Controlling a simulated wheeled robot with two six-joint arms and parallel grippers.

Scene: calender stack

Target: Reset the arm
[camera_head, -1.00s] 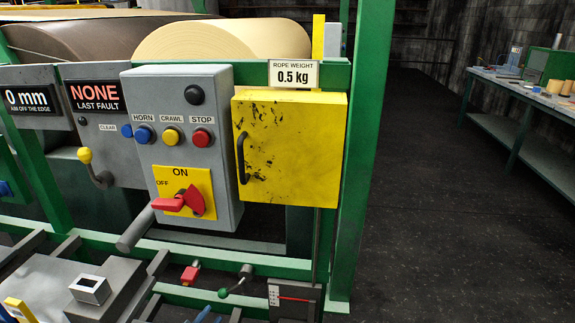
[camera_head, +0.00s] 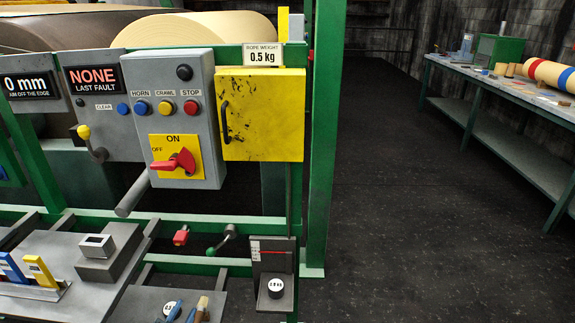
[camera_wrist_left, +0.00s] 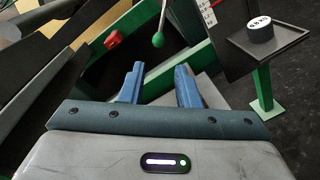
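My left gripper (camera_wrist_left: 159,85) shows in the left wrist view, its two blue fingers apart with nothing between them. Ahead of the fingers, and apart from them, is a lever with a green knob (camera_wrist_left: 158,40). The green knob also shows low in the head view (camera_head: 211,252). In the head view, small blue pieces show at the bottom edge; I cannot tell whether they are my fingertips. My right gripper is in neither view.
A grey control box (camera_head: 190,110) and a yellow cabinet (camera_head: 263,120) hang on the green frame. A red knob (camera_head: 181,236) is left of the lever. A weight disc (camera_head: 276,285) sits on a small dark shelf. A workbench (camera_head: 500,95) stands right; the floor between is clear.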

